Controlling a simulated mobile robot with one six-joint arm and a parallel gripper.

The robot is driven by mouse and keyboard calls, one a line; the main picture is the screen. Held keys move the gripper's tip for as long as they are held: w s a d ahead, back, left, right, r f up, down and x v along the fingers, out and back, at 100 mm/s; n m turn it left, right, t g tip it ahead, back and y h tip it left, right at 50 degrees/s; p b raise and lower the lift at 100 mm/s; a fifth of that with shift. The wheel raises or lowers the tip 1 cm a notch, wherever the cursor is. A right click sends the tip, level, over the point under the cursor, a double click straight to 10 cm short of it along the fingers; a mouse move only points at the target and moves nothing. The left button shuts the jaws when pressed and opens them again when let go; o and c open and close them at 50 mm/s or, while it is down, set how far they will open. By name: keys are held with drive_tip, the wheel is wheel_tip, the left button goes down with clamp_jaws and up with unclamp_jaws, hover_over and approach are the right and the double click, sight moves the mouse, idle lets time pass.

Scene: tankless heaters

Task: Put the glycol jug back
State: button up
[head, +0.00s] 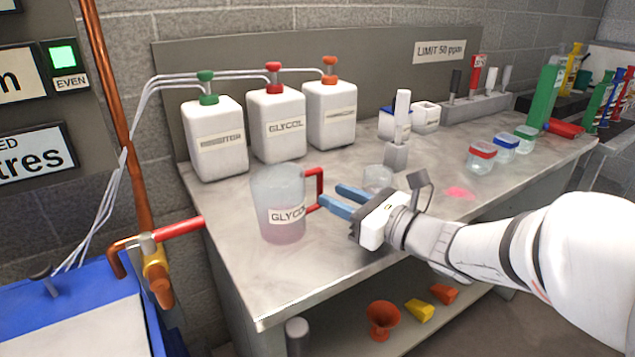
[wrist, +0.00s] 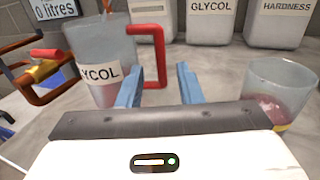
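The glycol jug (head: 278,190) is clear, with a white GLYCOL label, a little pink liquid low inside and a red handle (head: 319,186). It stands upright on the front left of the metal bench. My gripper (head: 331,195) is open just right of the jug, its blue fingers pointing at the handle. In the wrist view, the jug (wrist: 97,45) is at the left and its handle (wrist: 160,55) shows beyond and between the spread fingertips (wrist: 158,75). I cannot tell whether a finger touches the handle. A white GLYCOL canister (head: 278,128) stands behind.
Two more white canisters, with a green cap (head: 213,138) and an orange cap (head: 331,115), flank the glycol one. A small clear beaker (head: 378,178) stands behind my gripper. A red-handled tap (head: 178,228) is left of the bench (head: 330,270). Capped jars (head: 481,157) stand at right.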

drive_tip(key=shift+p+v, duration=0.35)
drive_tip(key=shift+v, duration=2.35)
drive_tip(key=s+a+n+g+p, duration=0.1)
drive_tip(key=p, duration=0.1)
drive_tip(key=s+r+n+g+p, duration=0.1)
drive_tip(key=n, duration=0.1)
drive_tip(key=s+a+r+n+g+p, duration=0.1)
drive_tip(key=s+n+g+p, duration=0.1)
drive_tip(key=shift+a+r+h+p, duration=0.1)
drive_tip(key=shift+a+h+p, duration=0.2)
drive_tip(key=shift+h, duration=0.1)
drive_tip(key=s+d+r+n+g+h+p, duration=0.1)
drive_tip(key=s+n+g+h+p, duration=0.3)
drive_tip(key=s+n+p, duration=0.3)
drive_tip(key=s+d+r+n+h+p, duration=0.1)
drive_tip(key=d+r+n+h+p, duration=0.7)
drive_tip(key=d+n+p, duration=0.3)
drive_tip(key=shift+s+d+r+n+h+p, duration=0.4)
drive_tip(key=shift+d+n+h, duration=0.5)
drive_tip(key=shift+d+n, duration=0.15)
